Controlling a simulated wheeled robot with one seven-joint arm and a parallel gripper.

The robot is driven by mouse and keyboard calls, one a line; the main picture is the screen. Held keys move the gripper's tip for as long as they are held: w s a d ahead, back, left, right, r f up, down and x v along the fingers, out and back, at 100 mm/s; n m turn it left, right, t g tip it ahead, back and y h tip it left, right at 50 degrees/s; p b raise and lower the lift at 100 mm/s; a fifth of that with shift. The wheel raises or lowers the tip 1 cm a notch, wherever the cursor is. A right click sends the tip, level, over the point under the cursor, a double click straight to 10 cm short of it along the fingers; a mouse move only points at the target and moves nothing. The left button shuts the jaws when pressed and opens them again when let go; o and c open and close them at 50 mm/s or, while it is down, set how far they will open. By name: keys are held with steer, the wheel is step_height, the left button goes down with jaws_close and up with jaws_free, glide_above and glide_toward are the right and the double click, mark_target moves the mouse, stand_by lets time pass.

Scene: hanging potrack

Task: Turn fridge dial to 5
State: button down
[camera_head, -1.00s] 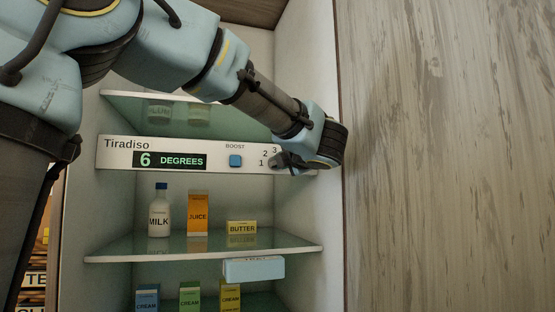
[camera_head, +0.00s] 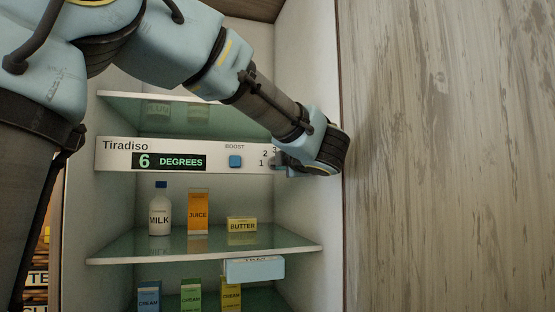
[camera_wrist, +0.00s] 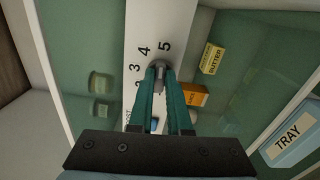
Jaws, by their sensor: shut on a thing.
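The fridge dial (camera_wrist: 159,74) is a small grey knob on the white control panel (camera_head: 119,160). Printed numbers stand around it, with 3, 4 and 5 clear in the wrist view. My gripper (camera_wrist: 160,80) is shut on the dial, with one teal finger on each side of it. In the head view my gripper (camera_head: 284,160) is at the panel's right end and hides the dial and some numbers; 1 and 2 show beside it. I cannot tell which number the dial points to. The display (camera_head: 169,161) reads 6 DEGREES.
A blue BOOST button (camera_head: 236,161) is left of the dial. Below are a milk bottle (camera_head: 159,210), a juice carton (camera_head: 198,211), butter (camera_head: 242,224) and a tray (camera_head: 254,270). The fridge's right wall (camera_head: 309,215) is close to my wrist.

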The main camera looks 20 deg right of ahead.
steer(key=shift+m, duration=0.5)
steer(key=c, duration=0.9)
jaws_free()
steer(key=shift+o, duration=0.2)
